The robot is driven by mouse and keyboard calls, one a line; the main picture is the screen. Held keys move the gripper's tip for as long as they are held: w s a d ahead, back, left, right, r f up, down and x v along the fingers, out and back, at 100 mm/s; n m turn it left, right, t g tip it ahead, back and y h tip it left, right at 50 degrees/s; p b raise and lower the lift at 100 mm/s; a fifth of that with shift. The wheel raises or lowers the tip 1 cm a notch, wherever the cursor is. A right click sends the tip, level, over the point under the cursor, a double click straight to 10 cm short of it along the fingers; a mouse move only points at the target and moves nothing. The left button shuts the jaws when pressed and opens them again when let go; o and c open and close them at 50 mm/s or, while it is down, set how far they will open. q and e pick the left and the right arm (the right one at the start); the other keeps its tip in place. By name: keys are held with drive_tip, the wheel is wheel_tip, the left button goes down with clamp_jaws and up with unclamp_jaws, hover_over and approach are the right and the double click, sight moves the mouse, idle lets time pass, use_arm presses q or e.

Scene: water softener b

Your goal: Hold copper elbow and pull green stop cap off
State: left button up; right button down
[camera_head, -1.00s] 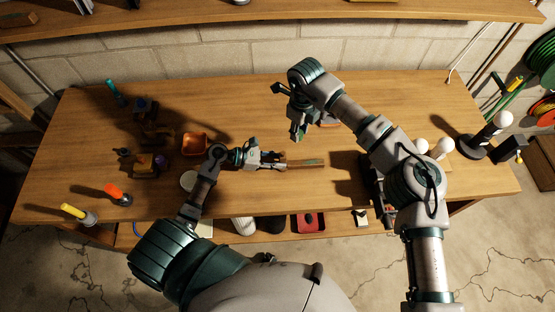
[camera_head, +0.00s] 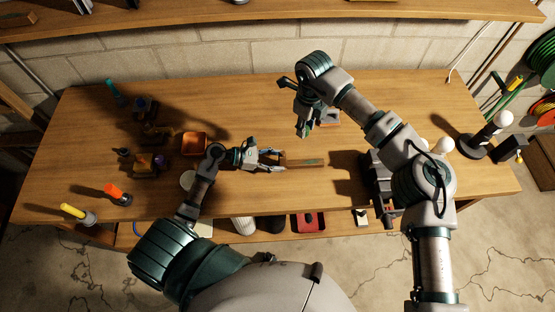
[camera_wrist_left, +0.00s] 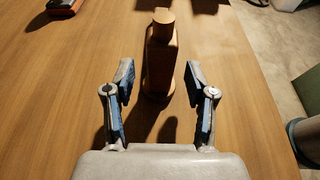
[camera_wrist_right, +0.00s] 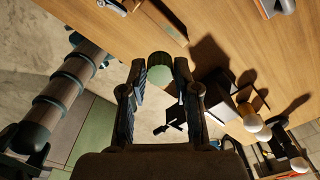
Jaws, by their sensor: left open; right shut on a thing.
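The copper elbow (camera_head: 303,163) lies on the workbench as a long brown piece with a rounded end, which shows in the left wrist view (camera_wrist_left: 160,55). My left gripper (camera_head: 279,160) is open just left of the elbow. In the left wrist view its fingers (camera_wrist_left: 160,100) are spread on either side of the elbow's near end, with gaps to both. My right gripper (camera_head: 303,133) is raised above and behind the elbow. In the right wrist view it is shut on the green stop cap (camera_wrist_right: 161,73), apart from the elbow.
An orange bin (camera_head: 194,143) stands left of my left gripper. Several small items stand at the bench's left, including an orange-topped one (camera_head: 117,193). White-knobbed things (camera_head: 444,147) stand at the right.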

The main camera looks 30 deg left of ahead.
use_arm(q)
drive_tip(key=v, duration=1.1)
drive_tip(key=shift+f, duration=0.15)
drive_tip(key=shift+s+a, duration=0.1)
drive_tip(key=shift+a, duration=0.15)
drive_tip(key=shift+r, duration=0.2)
